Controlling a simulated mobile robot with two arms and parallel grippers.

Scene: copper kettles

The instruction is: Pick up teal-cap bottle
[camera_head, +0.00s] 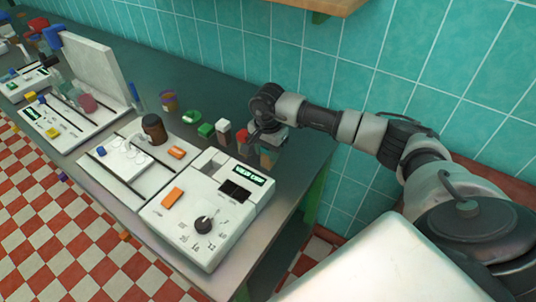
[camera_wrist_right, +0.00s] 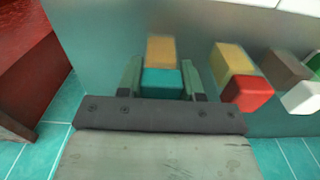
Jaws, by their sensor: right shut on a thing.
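The teal-cap bottle (camera_wrist_right: 162,82) shows in the right wrist view, with a teal cap and an amber body behind it. My right gripper (camera_wrist_right: 163,80) has a finger on each side of the cap and is shut on it. In the head view my right gripper (camera_head: 264,138) is over the back right end of the counter and hides most of the bottle. I cannot tell whether the bottle rests on the counter. My left gripper is in neither view.
A red-cap bottle (camera_wrist_right: 246,92) stands close beside the held one, with a white-capped one (camera_wrist_right: 301,97) further right. A white machine with a dial (camera_head: 208,222) stands in front, and a dark brown jar (camera_head: 154,128) is left. The tiled wall is close behind.

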